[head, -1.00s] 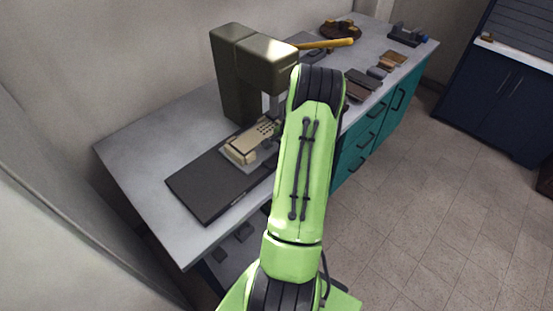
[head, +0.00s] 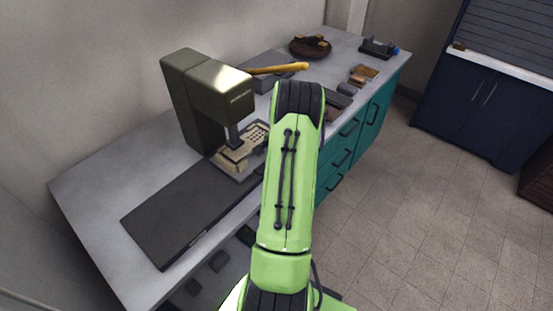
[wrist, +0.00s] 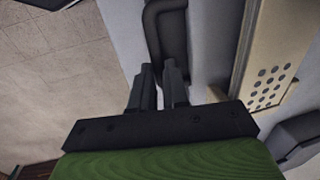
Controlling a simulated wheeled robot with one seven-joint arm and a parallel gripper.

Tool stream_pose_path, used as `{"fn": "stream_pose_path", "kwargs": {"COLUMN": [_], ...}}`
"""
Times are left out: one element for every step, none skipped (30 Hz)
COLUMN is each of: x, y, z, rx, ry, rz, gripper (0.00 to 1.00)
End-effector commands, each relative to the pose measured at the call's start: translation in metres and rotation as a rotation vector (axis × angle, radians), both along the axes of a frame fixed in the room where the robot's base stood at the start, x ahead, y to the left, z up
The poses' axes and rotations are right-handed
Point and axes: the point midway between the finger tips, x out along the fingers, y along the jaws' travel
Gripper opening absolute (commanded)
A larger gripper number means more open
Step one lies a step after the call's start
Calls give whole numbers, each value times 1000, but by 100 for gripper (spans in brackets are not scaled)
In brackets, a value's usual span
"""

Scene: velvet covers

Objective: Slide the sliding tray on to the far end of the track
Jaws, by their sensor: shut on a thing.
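The sliding tray (head: 228,163) is beige with a grid of holes and sits on a long dark track (head: 180,220). It lies under the olive press head, with a long bare stretch of track on the near side. The holed tray also shows at the right in the wrist view (wrist: 270,62). My gripper (wrist: 160,78) is shut on a dark bar handle (wrist: 168,28) beside the tray. In the head view my green arm hides most of the gripper and the far part of the track.
The olive press (head: 190,100) stands behind the track, its head overhanging the tray. A yellow-handled tool (head: 280,69), a brown bowl (head: 309,47) and small blocks lie farther along the counter. Teal drawers (head: 335,165) are below.

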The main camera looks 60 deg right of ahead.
Motion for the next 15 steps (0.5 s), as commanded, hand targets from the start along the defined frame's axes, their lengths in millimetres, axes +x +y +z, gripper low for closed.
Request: {"fn": "stream_pose_path", "kwargs": {"x": [-1,-1,-1,-1,-1,-1,-1,-1,-1,-1,-1,-1,-1,-1,-1], "y": [-4,-4,-5,-5,-5,-5,-5,-5,-5,-5,-5,-5,-5,-4,-4], "z": [2,2,2,2,2,2,2,2,2,2,2,2,2,2,2], "rx": [-13,-14,-14,-15,-15,-16,-17,-17,-16,-15,-15,-14,-14,-14,-13], "ry": [-1,-1,-1,-1,-2,-2,-2,-2,-2,-2,-2,-2,-2,-2,-2], "rz": [-5,-5,-5,-6,-7,-7,-7,-7,-7,-7,-7,-5,-5,-5,-5], "gripper": [0,0,0,0,0,0,19,24,30,34,39,40,40,40,40]}}
